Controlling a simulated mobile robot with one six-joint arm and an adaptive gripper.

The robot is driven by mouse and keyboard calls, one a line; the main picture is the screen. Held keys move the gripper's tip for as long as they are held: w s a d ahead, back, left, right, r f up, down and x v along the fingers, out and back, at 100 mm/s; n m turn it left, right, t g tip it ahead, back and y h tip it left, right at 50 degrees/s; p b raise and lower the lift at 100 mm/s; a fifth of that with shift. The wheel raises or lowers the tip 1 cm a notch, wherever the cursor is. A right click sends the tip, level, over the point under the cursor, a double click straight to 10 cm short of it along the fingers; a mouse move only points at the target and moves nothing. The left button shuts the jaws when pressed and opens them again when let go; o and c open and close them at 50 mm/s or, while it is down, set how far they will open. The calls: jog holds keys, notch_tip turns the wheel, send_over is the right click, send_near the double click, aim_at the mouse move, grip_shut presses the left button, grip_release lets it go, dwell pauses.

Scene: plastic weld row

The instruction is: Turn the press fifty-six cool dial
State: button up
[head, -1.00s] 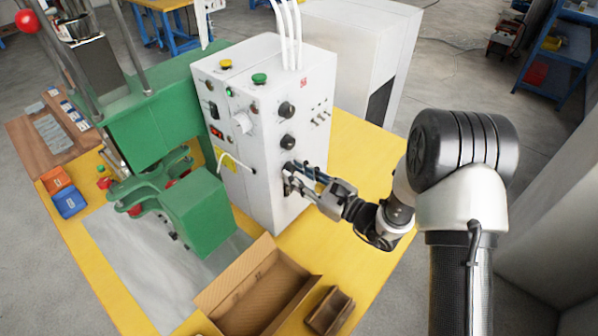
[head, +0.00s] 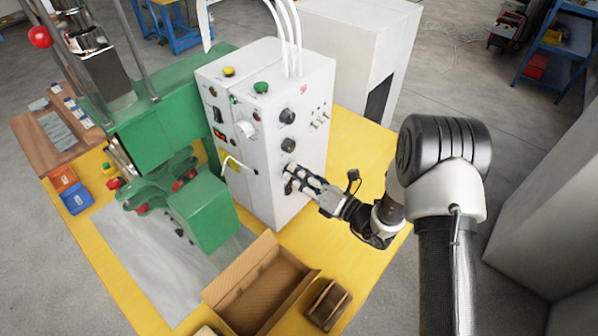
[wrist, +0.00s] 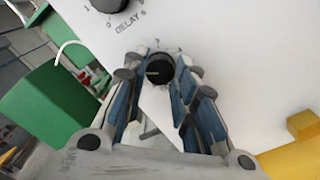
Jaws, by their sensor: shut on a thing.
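The white press control box (head: 262,185) stands on the yellow table, with a column of black dials on its right-hand face. My gripper (head: 289,174) is at the lowest dial of that column and hides it in the head view. In the wrist view, the black dial (wrist: 159,69) sits between the fingertips of my gripper (wrist: 159,77), which are shut on its sides. Its light pointer mark faces left in the picture. Its label is hidden by the fingers. The dial above (wrist: 108,3) has "DELAY s" printed under it.
The green press (head: 150,140) stands left of the box. An open cardboard box (head: 233,283) and a small brown box (head: 327,305) lie on the yellow table (head: 360,150) in front. White cables (head: 290,40) rise from the control box top.

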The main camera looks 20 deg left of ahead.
jog(key=m+p, duration=0.2)
jog(key=m, duration=0.3)
jog(key=shift+m, duration=0.4)
dwell(0.3)
jog(key=o, duration=1.1)
jog(key=shift+s, duration=0.1)
jog(key=shift+f, duration=0.1)
jog(key=shift+d, duration=0.1)
jog(key=v, duration=1.1)
jog(key=shift+s+d, duration=0.1)
jog(key=shift+d, duration=0.3)
